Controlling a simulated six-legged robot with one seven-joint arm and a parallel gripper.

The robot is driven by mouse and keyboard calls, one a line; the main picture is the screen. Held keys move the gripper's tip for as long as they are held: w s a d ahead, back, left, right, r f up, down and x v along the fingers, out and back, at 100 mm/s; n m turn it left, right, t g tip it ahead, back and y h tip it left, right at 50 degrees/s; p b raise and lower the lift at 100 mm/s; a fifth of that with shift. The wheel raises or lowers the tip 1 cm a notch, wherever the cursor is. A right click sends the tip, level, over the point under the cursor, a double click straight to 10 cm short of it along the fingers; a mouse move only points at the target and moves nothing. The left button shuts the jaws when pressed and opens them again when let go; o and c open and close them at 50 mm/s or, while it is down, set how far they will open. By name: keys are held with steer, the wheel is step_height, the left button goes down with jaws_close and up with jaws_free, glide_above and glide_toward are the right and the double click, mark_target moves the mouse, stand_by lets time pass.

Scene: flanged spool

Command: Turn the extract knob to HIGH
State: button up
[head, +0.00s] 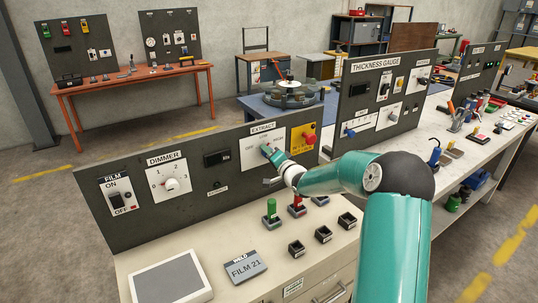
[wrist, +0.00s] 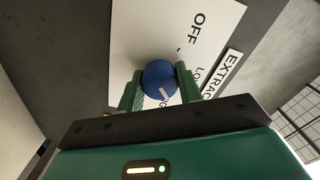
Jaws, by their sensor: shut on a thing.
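The extract knob (wrist: 159,80) is round and blue with a white pointer mark. It sits on a white plate (head: 253,155) under the EXTRACT label (head: 263,128). My gripper (wrist: 159,84) has its two green fingers on either side of the knob, shut on it; the gripper also shows in the head view (head: 270,153), where it hides most of the knob. In the wrist view the plate reads OFF and part of LOW. The pointer mark slants down and right, toward lettering partly hidden by my gripper, and away from OFF.
The dark panel also carries a FILM switch (head: 117,195), a DIMMER dial (head: 170,184) and a yellow plate with a red button (head: 309,138). Green and red pegs (head: 271,208) and small black holders (head: 297,248) stand on the bench below my arm.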

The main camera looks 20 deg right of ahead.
steer(key=shift+m, duration=1.9)
steer(key=o, duration=1)
steer(key=s+d, duration=0.2)
steer(key=s, duration=1.1)
steer(key=shift+s+d, duration=0.25)
steer(key=shift+d, duration=0.05)
